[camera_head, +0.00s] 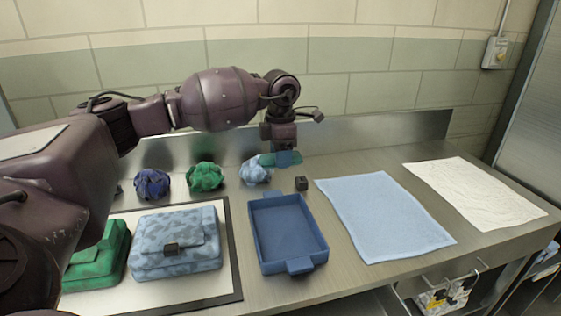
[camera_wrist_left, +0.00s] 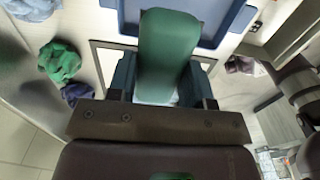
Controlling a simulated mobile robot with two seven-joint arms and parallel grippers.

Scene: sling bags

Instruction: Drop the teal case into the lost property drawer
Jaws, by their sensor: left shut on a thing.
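The teal case (camera_head: 267,160) is in my left gripper (camera_head: 284,157), above the back of the counter near the light blue crumpled bundle. In the left wrist view the case (camera_wrist_left: 168,48) sticks out between the two fingers of my left gripper (camera_wrist_left: 164,80), which are shut on it. An open drawer (camera_head: 440,297) with yellow and black things in it shows under the counter's front edge at lower right. I cannot tell from any label whether it is the lost property drawer. My right gripper is not in view.
An empty blue tray (camera_head: 262,258) stands mid-counter beside a small dark block (camera_head: 301,183). A camouflage bag (camera_head: 176,262) and green bag (camera_head: 88,270) lie on a mat at left. Crumpled bundles (camera_head: 205,176) line the back. A blue cloth (camera_head: 385,215) and white cloth (camera_head: 473,193) lie right.

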